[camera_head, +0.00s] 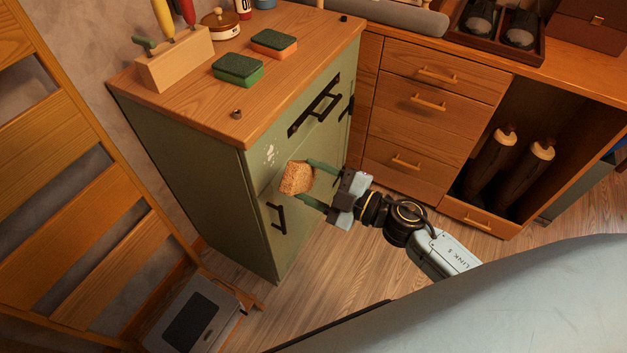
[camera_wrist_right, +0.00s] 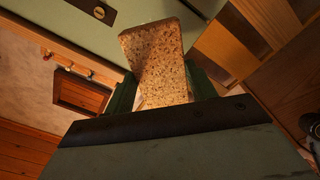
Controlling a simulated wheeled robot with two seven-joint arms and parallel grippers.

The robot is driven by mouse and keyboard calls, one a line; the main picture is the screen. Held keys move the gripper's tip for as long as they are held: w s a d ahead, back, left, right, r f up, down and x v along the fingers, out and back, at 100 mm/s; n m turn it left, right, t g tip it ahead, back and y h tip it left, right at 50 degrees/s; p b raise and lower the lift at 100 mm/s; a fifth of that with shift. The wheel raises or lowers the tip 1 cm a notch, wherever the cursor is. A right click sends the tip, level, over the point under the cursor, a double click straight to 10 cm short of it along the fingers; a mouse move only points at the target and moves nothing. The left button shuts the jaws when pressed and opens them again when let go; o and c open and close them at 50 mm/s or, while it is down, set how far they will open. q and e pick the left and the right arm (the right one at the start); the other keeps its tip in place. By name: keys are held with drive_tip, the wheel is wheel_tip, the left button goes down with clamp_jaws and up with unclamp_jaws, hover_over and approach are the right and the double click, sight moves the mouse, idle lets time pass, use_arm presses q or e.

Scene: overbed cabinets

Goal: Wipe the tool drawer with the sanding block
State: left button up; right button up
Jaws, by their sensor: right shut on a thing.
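The sanding block (camera_head: 297,178) is a rough, speckled tan-brown block. My right gripper (camera_head: 313,184) is shut on it and holds it close to the front of the green cabinet (camera_head: 180,170). The block also fills the middle of the right wrist view (camera_wrist_right: 158,62), between the green fingers. The tool drawer (camera_head: 315,105) is the upper front of this cabinet, with a long black handle. A pale, speckled patch (camera_head: 270,154) shows on the front just above and left of the block. I cannot tell whether the block touches the front. My left gripper is not in view.
Wooden drawers (camera_head: 420,100) stand at the right. A slatted wooden frame (camera_head: 85,200) is at the left, with a grey box (camera_head: 190,318) on the floor.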

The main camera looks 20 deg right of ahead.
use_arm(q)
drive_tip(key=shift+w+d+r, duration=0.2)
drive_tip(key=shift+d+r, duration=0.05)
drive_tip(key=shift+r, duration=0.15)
use_arm(e)
drive_tip(key=shift+x, duration=2.8)
drive_tip(key=shift+a, duration=0.1)
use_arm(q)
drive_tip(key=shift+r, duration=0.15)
use_arm(e)
drive_tip(key=shift+x, duration=0.85)
